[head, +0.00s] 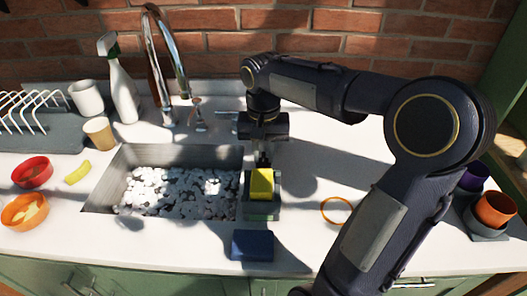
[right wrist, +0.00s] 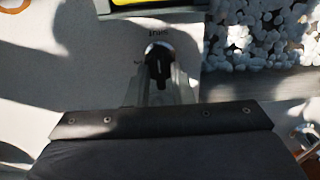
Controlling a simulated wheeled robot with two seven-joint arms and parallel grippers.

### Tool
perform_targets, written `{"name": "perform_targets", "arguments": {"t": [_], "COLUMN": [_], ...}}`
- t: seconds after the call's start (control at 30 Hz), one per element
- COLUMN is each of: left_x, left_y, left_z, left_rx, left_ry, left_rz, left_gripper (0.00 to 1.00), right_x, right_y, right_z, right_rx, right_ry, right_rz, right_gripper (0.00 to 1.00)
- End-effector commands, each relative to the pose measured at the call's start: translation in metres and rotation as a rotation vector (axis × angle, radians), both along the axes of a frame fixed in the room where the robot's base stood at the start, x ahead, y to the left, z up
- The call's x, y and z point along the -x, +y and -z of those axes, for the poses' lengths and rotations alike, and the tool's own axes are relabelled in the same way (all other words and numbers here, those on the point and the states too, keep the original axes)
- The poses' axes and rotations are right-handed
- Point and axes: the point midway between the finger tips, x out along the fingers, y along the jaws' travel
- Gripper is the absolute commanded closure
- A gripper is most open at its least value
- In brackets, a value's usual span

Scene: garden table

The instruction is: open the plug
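A round knob (right wrist: 157,62) with a dark handle and a bright metal rim is set in the counter beside the sink. My right gripper (head: 262,160) points down at the counter by the sink's right edge, behind the yellow sponge. Its pale fingers (right wrist: 160,88) show close around the knob's handle; whether they press on it I cannot tell. The sink (head: 243,160) is filled with white lumps that hide its bottom and any plug. My left gripper is not in view.
A yellow sponge (head: 262,183) stands in a green-grey holder (head: 262,211) right in front of my right gripper. A blue block (head: 252,245) lies nearer the front edge. The faucet (head: 160,70) rises behind the sink.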

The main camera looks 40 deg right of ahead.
Motion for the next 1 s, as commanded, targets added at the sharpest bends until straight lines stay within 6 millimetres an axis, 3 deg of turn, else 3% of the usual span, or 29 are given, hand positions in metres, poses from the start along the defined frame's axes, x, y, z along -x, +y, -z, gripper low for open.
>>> {"name": "perform_targets", "arguments": {"t": [0.17,0.57,1.0], "left_x": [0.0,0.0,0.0], "left_y": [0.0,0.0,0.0], "left_z": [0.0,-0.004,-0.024], "left_rx": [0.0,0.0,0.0], "left_ry": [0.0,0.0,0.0], "left_rz": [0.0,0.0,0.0], "left_gripper": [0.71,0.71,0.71], "right_x": [0.0,0.0,0.0], "right_y": [0.0,0.0,0.0], "right_z": [0.0,-0.001,-0.003], "right_rx": [0.0,0.0,0.001], "right_ry": [0.0,0.0,0.001], "right_rz": [0.0,-0.042,-0.366], "right_gripper": [1.0,1.0,1.0]}}
